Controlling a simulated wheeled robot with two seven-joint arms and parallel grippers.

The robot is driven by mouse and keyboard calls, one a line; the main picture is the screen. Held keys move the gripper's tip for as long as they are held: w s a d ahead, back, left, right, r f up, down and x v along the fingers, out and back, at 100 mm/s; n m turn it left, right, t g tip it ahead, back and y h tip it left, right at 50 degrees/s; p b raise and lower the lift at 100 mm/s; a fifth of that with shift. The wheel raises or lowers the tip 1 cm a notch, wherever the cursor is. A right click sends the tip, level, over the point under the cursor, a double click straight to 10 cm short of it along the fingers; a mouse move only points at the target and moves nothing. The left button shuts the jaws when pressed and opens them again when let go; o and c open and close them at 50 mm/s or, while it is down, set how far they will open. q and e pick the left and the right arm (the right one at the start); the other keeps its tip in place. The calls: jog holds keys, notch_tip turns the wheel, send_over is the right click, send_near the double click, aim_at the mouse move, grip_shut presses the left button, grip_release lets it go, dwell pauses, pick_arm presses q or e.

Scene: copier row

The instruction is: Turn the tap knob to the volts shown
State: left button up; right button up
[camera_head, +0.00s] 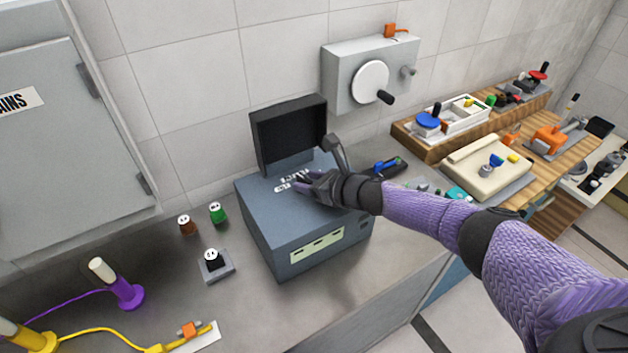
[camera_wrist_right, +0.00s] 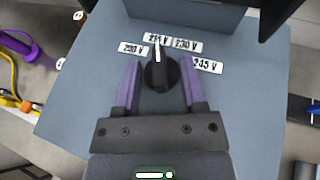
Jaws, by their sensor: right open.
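The blue-grey box (camera_head: 270,225) stands on the counter with its dark lid (camera_head: 288,133) raised. In the right wrist view a black tap knob (camera_wrist_right: 159,75) sits on the box's top. Its white pointer aims nearly straight up at the second label from the left (camera_wrist_right: 157,38), whose number is partly covered. The other labels read about 220 V (camera_wrist_right: 133,48), 230 V (camera_wrist_right: 187,45) and 245 V (camera_wrist_right: 207,65). My right gripper (camera_head: 300,182) is open, its purple fingers either side of the knob with small gaps. The head view hides the knob behind it. My left gripper is out of view.
A cream panel (camera_head: 317,243) is on the box's front, its writing too small to read. Small brown (camera_head: 186,224) and green (camera_head: 217,213) pieces stand left of the box. A wall unit with a round dial (camera_head: 369,82) hangs behind. A wooden bench (camera_head: 430,150) is at right.

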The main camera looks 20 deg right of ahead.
jog(key=p+v, duration=0.2)
jog(key=v, duration=0.7)
jog(key=shift+s+d+r, duration=0.1)
jog(key=shift+s, duration=0.1)
jog(key=shift+s+d+r, duration=0.1)
jog(key=shift+s, duration=0.05)
